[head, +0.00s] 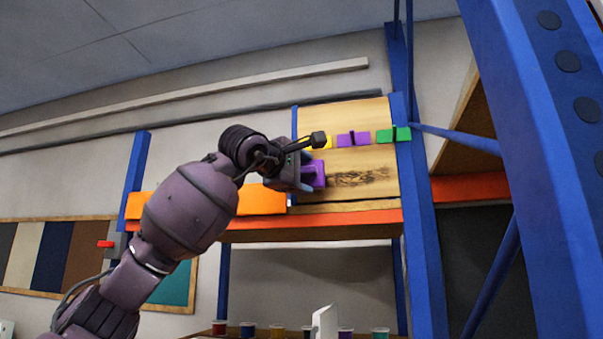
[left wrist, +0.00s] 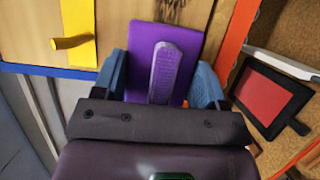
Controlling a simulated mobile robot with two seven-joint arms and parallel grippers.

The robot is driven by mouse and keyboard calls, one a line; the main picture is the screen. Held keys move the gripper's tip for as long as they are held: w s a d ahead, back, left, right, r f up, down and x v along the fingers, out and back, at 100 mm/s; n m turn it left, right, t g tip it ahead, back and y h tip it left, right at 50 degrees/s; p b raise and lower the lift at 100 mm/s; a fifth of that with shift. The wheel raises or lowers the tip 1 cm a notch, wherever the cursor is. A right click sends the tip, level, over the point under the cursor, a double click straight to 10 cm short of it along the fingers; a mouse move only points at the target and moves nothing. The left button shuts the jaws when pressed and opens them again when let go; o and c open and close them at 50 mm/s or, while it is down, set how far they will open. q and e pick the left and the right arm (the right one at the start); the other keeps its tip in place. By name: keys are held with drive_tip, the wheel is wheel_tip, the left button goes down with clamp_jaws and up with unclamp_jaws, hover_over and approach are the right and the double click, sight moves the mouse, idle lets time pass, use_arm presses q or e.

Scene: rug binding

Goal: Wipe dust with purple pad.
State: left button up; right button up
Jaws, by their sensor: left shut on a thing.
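My left gripper (head: 302,178) is raised to the shelf and is shut on a purple pad (head: 319,174). In the left wrist view the pad (left wrist: 176,45) stands between the two blue-grey fingers (left wrist: 160,82), its ribbed purple grip facing me. A dark, streaky dust patch (head: 360,178) lies on the wooden board (head: 385,160), to the right of the pad. Part of the dust also shows at the top edge of the left wrist view (left wrist: 184,8). I cannot tell whether the pad touches the board. My right gripper is not in view.
Yellow (head: 327,142), purple (head: 353,139) and green (head: 393,135) pieces sit in a row on the board above the dust. An orange beam (head: 330,218) runs along the front edge. Blue posts (head: 419,200) stand at the right. Several small jars (head: 277,331) stand below.

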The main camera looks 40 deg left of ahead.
sight(408, 173)
use_arm(q)
drive_tip(key=shift+w+a+p, duration=0.5)
drive_tip(key=shift+w, duration=0.35)
idle(0.8)
drive_tip(key=shift+w+d, duration=0.25)
drive_tip(key=shift+d, duration=0.25)
drive_tip(key=shift+w+d, duration=0.2)
drive_tip(key=shift+d, duration=0.3)
drive_tip(key=shift+w+d, duration=0.4)
drive_tip(key=shift+d, duration=0.3)
drive_tip(key=shift+w+d, duration=0.45)
drive_tip(key=shift+d, duration=0.25)
drive_tip(key=shift+w+d, duration=0.4)
drive_tip(key=shift+d, duration=0.3)
drive_tip(key=shift+d, duration=0.1)
drive_tip(key=shift+w+d, duration=0.45)
drive_tip(key=shift+d, duration=0.2)
drive_tip(key=shift+w+d, duration=0.4)
drive_tip(key=shift+d, duration=0.25)
drive_tip(key=shift+w+d, duration=0.8)
drive_tip(key=shift+d, duration=0.7)
drive_tip(key=shift+w+d, duration=0.85)
drive_tip(key=shift+d, duration=0.7)
drive_tip(key=shift+w+d, duration=0.8)
drive_tip(key=shift+d, duration=0.7)
